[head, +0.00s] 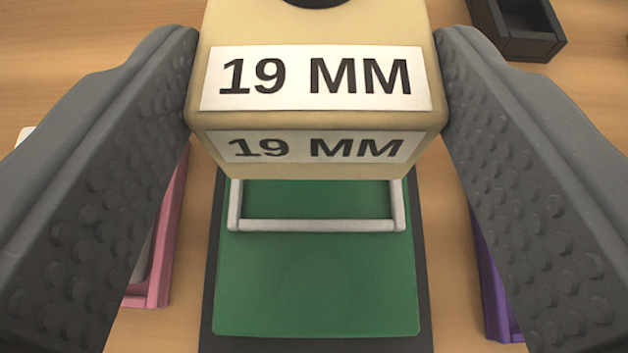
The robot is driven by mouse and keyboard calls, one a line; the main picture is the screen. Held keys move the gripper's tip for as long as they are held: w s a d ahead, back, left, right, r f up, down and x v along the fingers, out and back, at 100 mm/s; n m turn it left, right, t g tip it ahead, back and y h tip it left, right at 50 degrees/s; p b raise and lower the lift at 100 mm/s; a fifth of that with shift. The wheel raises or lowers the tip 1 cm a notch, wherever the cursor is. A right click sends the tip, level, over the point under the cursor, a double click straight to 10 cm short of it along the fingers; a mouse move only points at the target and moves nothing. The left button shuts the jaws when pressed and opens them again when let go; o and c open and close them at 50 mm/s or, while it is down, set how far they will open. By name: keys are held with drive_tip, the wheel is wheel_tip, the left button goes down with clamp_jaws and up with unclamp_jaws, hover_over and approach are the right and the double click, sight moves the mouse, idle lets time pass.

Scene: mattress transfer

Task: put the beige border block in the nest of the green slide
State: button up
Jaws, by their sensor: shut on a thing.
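The beige border block (317,122) is held at the top middle of the head view, with "19 MM" labels on its two visible faces and a dark round part at its top edge. My gripper (317,85) is shut on it, one grey studded finger at each side. Beyond and below it lies the green slide (318,285), a green plate with a dark border. A light grey raised frame (317,225) on the slide shows its near bar and parts of its sides. The block hides the rest of the frame. I cannot tell how high the block is above it.
A pink tray-like piece (160,260) lies left of the slide, partly behind my left finger. A purple piece (495,280) lies to the right, partly behind the other finger. A dark open box (520,28) stands at the top right. Bare wooden table (90,30) shows at the top left.

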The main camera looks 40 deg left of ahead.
sight(315, 180)
wheel_tip(315, 180, down, 4)
drive_tip(key=shift+f+b, duration=0.15)
drive_tip(key=shift+b, duration=0.4)
drive_tip(key=o, duration=1)
drive_tip(key=shift+p+v, duration=0.95)
drive_tip(key=shift+v, duration=5.1)
